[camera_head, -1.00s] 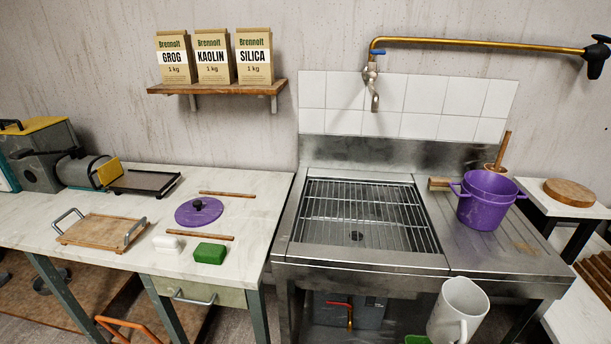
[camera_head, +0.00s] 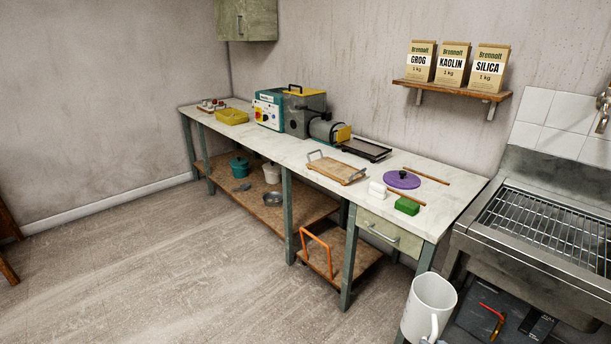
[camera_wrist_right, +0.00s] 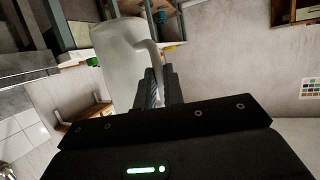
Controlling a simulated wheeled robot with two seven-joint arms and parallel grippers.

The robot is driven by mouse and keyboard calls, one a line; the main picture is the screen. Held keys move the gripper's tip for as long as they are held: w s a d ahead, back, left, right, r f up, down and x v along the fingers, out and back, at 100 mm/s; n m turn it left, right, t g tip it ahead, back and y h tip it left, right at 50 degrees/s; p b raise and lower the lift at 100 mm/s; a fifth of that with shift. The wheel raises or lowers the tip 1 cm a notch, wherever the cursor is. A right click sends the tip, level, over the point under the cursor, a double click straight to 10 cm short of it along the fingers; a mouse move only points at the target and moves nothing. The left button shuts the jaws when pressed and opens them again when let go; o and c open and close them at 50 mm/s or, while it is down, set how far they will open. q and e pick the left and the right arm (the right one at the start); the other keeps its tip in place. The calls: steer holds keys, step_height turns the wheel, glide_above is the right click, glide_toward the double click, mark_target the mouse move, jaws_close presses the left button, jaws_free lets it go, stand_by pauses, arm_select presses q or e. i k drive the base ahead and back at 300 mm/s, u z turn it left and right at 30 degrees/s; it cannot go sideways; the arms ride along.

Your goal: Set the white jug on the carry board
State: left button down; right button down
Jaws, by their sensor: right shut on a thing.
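The white jug (camera_head: 428,308) is upright at the bottom right of the head view, in front of the bench. It also fills the upper left of the right wrist view (camera_wrist_right: 118,55). My right gripper (camera_wrist_right: 158,88) is shut on the jug's handle in the right wrist view; in the head view it is out of frame. The carry board (camera_head: 337,167), a wooden board with a metal handle at each end, lies empty on the bench top. My left gripper does not show.
A white block (camera_head: 377,189), a green block (camera_head: 407,206), a purple lid (camera_head: 402,179) and wooden sticks lie right of the board. A black tray (camera_head: 360,149) and a machine (camera_head: 304,112) stand behind it. The sink (camera_head: 550,225) is at the right.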

mark_target(332, 169)
steer(key=u, duration=0.4)
steer(key=i, duration=0.55)
steer(key=u, duration=1.05)
steer(key=i, duration=2.25)
steer(key=z, duration=1.3)
steer(key=i, duration=0.35)
steer(key=z, duration=0.35)
